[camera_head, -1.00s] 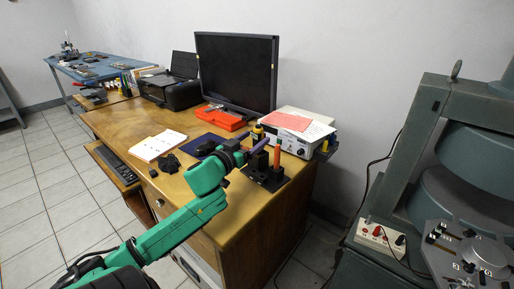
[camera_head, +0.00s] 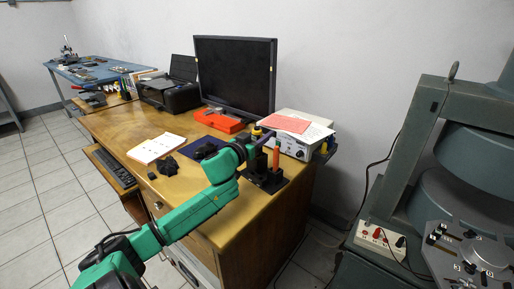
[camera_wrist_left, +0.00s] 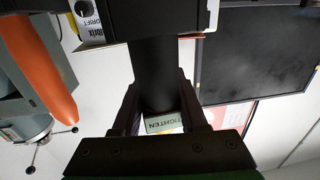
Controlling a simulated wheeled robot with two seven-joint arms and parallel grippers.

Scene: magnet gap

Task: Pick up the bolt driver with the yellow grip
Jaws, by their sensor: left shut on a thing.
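The bolt driver with the yellow grip (camera_head: 257,132) shows as a small yellow patch at the right end of the desk, just above my gripper; the rest of it is hidden there. My left gripper (camera_head: 264,139) is at it, reaching in over the black tool stand (camera_head: 270,180). In the left wrist view my left gripper (camera_wrist_left: 160,108) is shut on a dark upright cylinder (camera_wrist_left: 155,70), which I take as part of the driver. My right gripper is not in view.
An orange-handled tool (camera_head: 276,156) stands close beside my gripper; it is also large in the left wrist view (camera_wrist_left: 35,65). A white instrument box (camera_head: 296,146) with papers is behind. The monitor (camera_head: 235,75) and red tray (camera_head: 222,121) are farther back.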

